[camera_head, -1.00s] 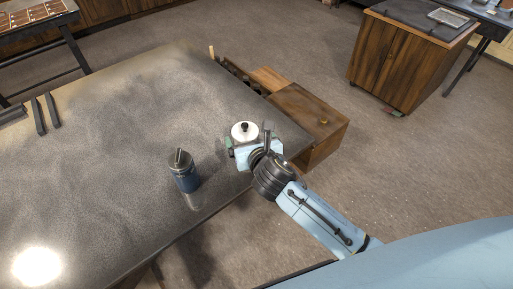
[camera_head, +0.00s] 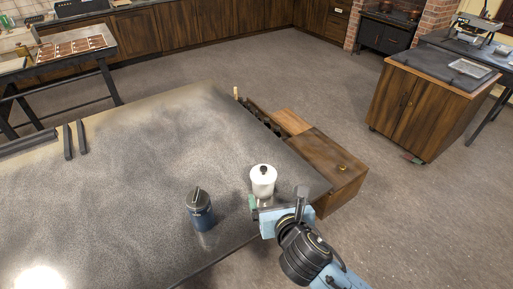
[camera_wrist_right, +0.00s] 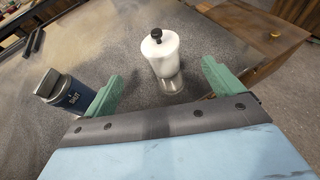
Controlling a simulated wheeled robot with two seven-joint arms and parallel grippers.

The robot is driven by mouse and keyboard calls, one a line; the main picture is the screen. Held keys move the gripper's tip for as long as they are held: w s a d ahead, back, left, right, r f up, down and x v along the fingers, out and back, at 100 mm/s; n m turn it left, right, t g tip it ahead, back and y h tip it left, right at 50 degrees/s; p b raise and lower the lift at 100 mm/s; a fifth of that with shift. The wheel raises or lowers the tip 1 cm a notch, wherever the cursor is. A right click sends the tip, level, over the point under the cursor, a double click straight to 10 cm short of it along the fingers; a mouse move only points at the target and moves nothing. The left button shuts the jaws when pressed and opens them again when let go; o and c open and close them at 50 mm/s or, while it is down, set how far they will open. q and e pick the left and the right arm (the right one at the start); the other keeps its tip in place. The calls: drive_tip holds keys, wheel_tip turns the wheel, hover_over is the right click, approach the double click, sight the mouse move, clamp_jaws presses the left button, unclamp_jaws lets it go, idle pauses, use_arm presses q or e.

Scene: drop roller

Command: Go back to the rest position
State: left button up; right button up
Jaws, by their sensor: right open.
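My right gripper (camera_head: 272,204) is in the head view at the table's right edge. Its green fingers are spread apart and hold nothing; they also show in the right wrist view (camera_wrist_right: 160,85). A white canister with a black knob (camera_head: 263,181) stands upright on the table just beyond the fingers. The right wrist view shows the white canister (camera_wrist_right: 160,52) ahead of the gap between the fingers, apart from them. A dark blue canister with a grey lid (camera_head: 201,212) stands to the left of it. My left gripper does not show in either view.
The dark speckled table (camera_head: 120,160) has broad free room on its left part. Dark bars (camera_head: 75,140) lie at its far left. A wooden drawer box (camera_head: 325,170) adjoins the table's right edge. A wooden cabinet (camera_head: 420,110) stands farther off on open floor.

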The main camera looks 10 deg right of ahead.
drive_tip(key=s+d+f+m+g, duration=0.25)
drive_tip(key=s+m, duration=0.45)
drive_tip(key=m, duration=0.4)
drive_tip(key=s+d+f+m+g, duration=0.15)
drive_tip(key=s+m+g, duration=0.25)
drive_tip(key=s+m, duration=0.5)
drive_tip(key=s+d+f+m+g, duration=0.25)
drive_tip(key=s+m, duration=0.25)
drive_tip(key=m, duration=0.8)
wheel_tip(320, 180, down, 28)
drive_tip(key=g+b, duration=0.2)
drive_tip(key=b, duration=0.4)
drive_tip(key=s+d+f+b, duration=0.1)
drive_tip(key=s+f+b, duration=0.1)
drive_tip(key=s+f, duration=0.6)
drive_tip(key=s+d+f+g+b, duration=0.1)
drive_tip(key=s+d+f+b, duration=0.1)
drive_tip(key=s+f, duration=0.7)
wheel_tip(320, 180, down, 5)
drive_tip(key=shift+d+b, duration=0.25)
drive_tip(key=shift+b, duration=0.45)
